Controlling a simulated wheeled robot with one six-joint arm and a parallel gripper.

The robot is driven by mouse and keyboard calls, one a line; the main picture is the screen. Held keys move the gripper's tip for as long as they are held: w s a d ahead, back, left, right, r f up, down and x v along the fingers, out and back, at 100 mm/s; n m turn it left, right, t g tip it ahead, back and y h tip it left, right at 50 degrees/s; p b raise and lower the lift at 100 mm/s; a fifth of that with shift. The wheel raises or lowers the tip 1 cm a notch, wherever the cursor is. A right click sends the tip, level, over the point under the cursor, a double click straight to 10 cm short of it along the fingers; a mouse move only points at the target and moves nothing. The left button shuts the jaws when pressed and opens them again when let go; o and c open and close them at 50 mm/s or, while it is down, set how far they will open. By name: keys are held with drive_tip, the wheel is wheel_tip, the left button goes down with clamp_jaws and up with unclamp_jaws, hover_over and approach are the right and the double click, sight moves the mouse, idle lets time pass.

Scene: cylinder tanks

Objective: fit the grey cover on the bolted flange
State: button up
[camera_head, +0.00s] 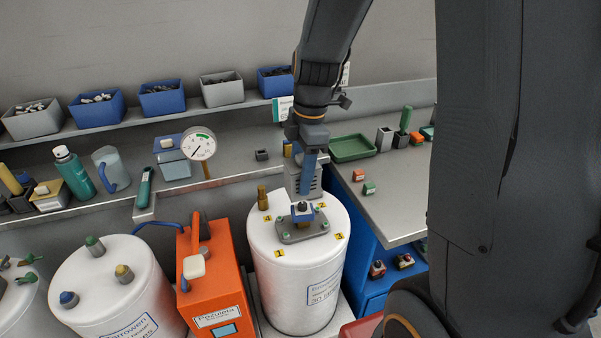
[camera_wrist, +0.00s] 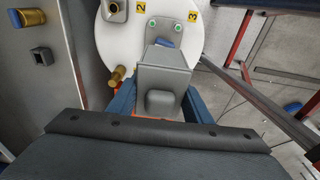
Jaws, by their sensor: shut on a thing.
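The grey cover (camera_wrist: 165,72), a box with a rounded knob, is held between the blue fingers of my gripper (camera_wrist: 159,102) in the wrist view. In the head view my gripper (camera_head: 305,188) is above the right white tank, and the vented cover (camera_head: 316,184) shows partly behind a blue finger. The bolted flange (camera_head: 291,234) is a grey plate with green bolts on that tank's top, with a blue and dark part at its middle. The cover appears apart from the flange, above it. In the wrist view the cover hides much of the flange (camera_wrist: 166,27).
The tank top (camera_head: 262,235) carries yellow number labels and a brass fitting (camera_head: 262,197). An orange box (camera_head: 212,285) stands close at left, with more white tanks (camera_head: 105,285) beyond. A bench (camera_head: 390,185) with a green tray (camera_head: 352,148) lies behind and right.

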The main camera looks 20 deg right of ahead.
sight(300, 206)
drive_tip(key=shift+f+b, duration=1.85)
drive_tip(key=shift+f, duration=1.05)
drive_tip(key=shift+f, duration=0.2)
drive_tip(key=shift+f, duration=0.15)
drive_tip(key=shift+c, duration=1)
drive_tip(key=shift+s+f, duration=0.15)
drive_tip(key=shift+s, duration=0.05)
idle(0.9)
drive_tip(key=shift+f, duration=0.25)
drive_tip(key=c, duration=0.4)
drive_tip(key=shift+s, duration=0.1)
clamp_jaws()
idle(1.0)
drive_tip(key=shift+f, duration=0.1)
idle(0.4)
